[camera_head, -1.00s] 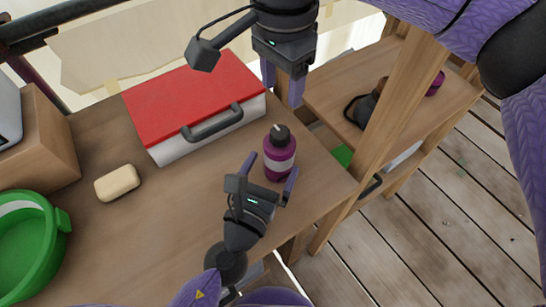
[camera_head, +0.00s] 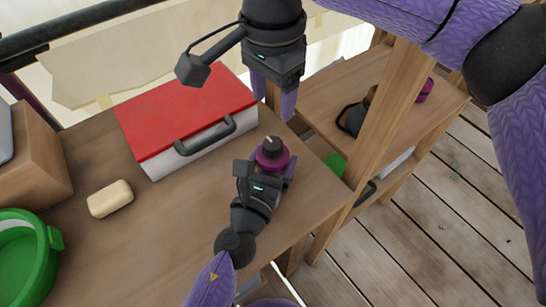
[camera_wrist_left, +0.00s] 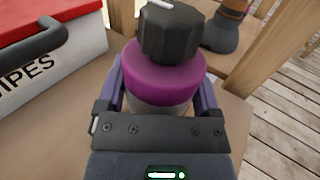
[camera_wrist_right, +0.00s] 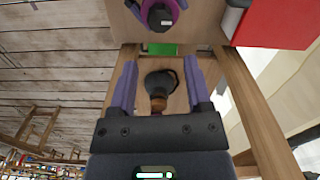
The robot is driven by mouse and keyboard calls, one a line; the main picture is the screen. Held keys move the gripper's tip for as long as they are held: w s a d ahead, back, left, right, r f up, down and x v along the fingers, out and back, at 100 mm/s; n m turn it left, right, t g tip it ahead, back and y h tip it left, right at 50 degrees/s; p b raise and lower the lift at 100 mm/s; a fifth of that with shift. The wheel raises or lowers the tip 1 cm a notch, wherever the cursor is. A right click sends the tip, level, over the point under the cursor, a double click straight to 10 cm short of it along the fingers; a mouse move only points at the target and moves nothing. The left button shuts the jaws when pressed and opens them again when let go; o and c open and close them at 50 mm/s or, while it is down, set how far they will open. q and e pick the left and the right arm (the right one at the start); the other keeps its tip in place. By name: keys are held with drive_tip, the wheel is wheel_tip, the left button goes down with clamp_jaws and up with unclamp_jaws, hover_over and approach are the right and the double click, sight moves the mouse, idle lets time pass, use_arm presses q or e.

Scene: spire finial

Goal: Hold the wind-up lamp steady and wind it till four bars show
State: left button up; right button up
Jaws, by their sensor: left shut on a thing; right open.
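The wind-up lamp (camera_head: 272,157) is a purple cylinder with a pale band and a dark faceted knob (camera_head: 273,145) on top, upright near the table's right corner. In the left wrist view its purple body (camera_wrist_left: 160,75) sits between my fingers, with the knob (camera_wrist_left: 170,32) above. My left gripper (camera_head: 270,178) is shut around the lamp's body. My right gripper (camera_head: 274,98) is open and empty, above and beyond the lamp. In the right wrist view the lamp (camera_wrist_right: 160,12) is at the top, outside the open fingers (camera_wrist_right: 163,85). No bars are visible.
A red-lidded wipes box (camera_head: 187,115) stands behind the lamp to the left. A soap bar (camera_head: 110,198) and a green tub (camera_head: 25,250) lie further left. A wooden post (camera_head: 385,115) rises right of the table, before a lower shelf holding a dark object (camera_head: 354,116).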

sight(273, 143)
drive_tip(key=shift+o, duration=1.1)
drive_tip(key=shift+n, duration=0.4)
wheel_tip(273, 143, down, 10)
drive_tip(key=m, duration=3.4)
drive_tip(key=shift+r, duration=0.1)
